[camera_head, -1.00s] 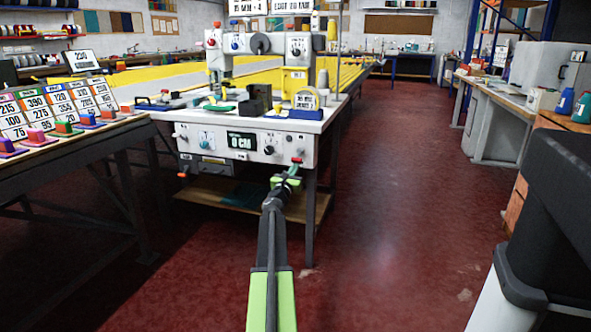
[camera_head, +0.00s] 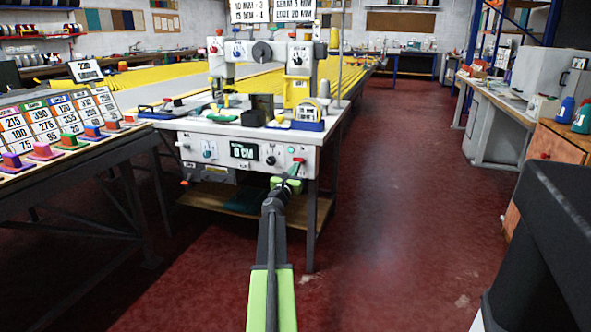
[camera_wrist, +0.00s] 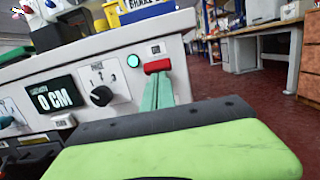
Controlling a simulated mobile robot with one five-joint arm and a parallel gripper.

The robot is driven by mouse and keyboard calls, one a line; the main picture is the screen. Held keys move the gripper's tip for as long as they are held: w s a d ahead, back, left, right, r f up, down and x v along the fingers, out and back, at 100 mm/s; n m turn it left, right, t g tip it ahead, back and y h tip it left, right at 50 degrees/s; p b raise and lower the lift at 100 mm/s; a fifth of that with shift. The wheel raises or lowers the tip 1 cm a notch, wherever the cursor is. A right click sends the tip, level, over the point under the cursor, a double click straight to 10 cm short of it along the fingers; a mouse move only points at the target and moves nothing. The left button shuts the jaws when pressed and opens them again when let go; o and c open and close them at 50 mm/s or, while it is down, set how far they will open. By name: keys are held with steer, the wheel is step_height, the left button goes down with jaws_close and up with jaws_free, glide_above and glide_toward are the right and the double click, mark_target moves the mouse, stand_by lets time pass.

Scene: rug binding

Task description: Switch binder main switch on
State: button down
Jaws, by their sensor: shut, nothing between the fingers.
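The binder's front panel (camera_head: 222,150) faces me, with a display (camera_head: 244,152) reading 0 CM, also plain in the wrist view (camera_wrist: 55,97). At the panel's right end is a red switch handle (camera_wrist: 157,66), under a small label. A round green lamp (camera_wrist: 133,61) beside it looks lit. My gripper (camera_head: 294,171) is at this end of the panel. In the wrist view its green fingers (camera_wrist: 159,78) are shut and empty, their tips right under the red handle. I cannot tell whether they touch it. The lower part of the switch is hidden behind the fingers.
A black dial (camera_wrist: 101,96) is left of the lamp. A tape measure (camera_head: 308,112) and other tools lie on the binder top. A table with number cards (camera_head: 45,125) stands at the left, a workbench (camera_head: 490,105) at the right. The red floor between is clear.

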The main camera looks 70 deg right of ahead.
steer(key=shift+w+d+r+p, duration=0.2)
steer(key=shift+d+r+p, duration=0.4)
steer(key=shift+d+r, duration=0.3)
steer(key=shift+r, duration=0.15)
steer(key=shift+s, duration=0.15)
steer(key=a+f+b, duration=0.4)
steer(key=f+b, duration=0.1)
steer(key=a+r+p, duration=0.6)
steer(key=r+p, duration=0.1)
steer(key=shift+s+r+m, duration=0.15)
steer(key=shift+s+m, duration=0.1)
steer(key=shift+m, duration=0.15)
steer(key=shift+a, duration=0.1)
